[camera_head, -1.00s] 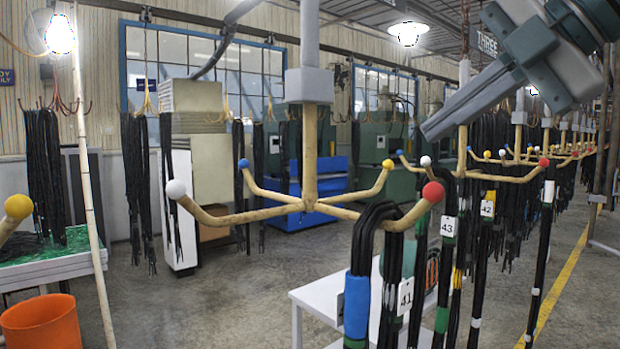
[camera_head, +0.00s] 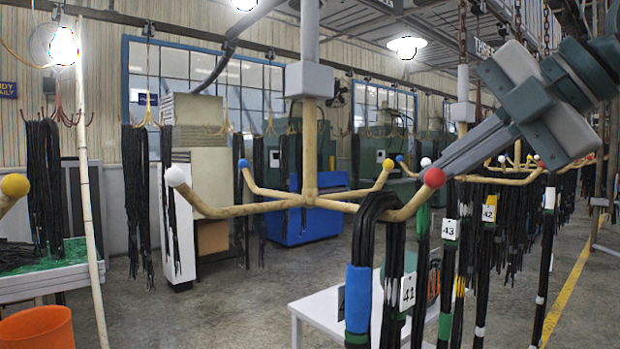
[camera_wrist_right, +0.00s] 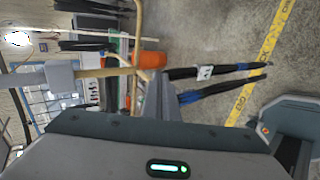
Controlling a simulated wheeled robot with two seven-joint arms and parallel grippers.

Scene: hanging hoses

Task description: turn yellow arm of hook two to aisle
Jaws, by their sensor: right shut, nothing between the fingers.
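The nearest hook (camera_head: 310,150) hangs from a grey block and has four tan arms. The arms end in a white ball (camera_head: 175,175), a blue ball (camera_head: 243,163), a yellow ball (camera_head: 388,164) and a red ball (camera_head: 434,178). The yellow arm points back right; the red arm points front right and carries black hoses tagged 41 (camera_head: 407,291). No number for this hook is readable. My right gripper (camera_head: 447,168) is shut and empty, its tips beside the red ball in the picture; I cannot tell whether they touch. Its fingers also show in the wrist view (camera_wrist_right: 165,95). My left gripper is out of view.
More hooks and hoses tagged 43 (camera_head: 449,229) and 42 (camera_head: 489,213) hang behind on the right. A white table (camera_head: 325,305) stands below the near hoses. An orange bucket (camera_head: 38,328) and a pale pole (camera_head: 90,200) are at left. Yellow floor line (camera_head: 568,290) marks the right.

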